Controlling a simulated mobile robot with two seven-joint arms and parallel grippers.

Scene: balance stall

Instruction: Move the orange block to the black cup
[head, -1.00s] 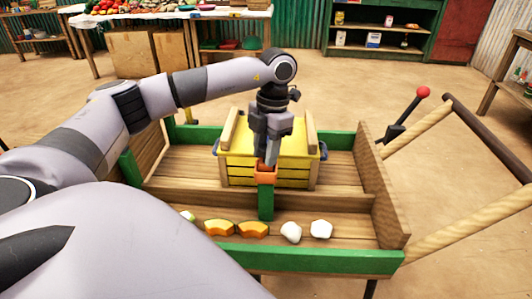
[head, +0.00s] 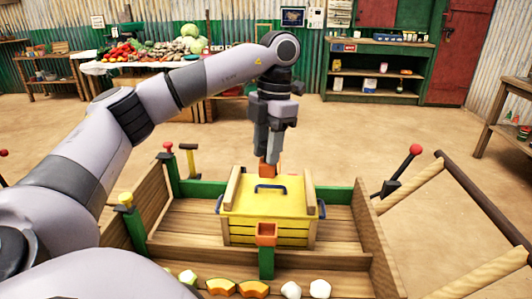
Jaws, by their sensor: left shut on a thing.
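My left gripper (head: 267,158) points straight down and is shut on the small orange block (head: 268,171). It holds the block in the air above the yellow crate (head: 270,205), near the crate's blue handle. An orange square cup (head: 265,229) stands on a green post in front of the crate. I cannot make out a black cup for certain. My right gripper is not in view.
The wooden cart has a front trough with orange wedges (head: 253,288) and white lumps (head: 320,288). A red-knobbed lever (head: 416,150) rises at its right, a yellow-topped post (head: 125,198) at its left. Open floor lies behind.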

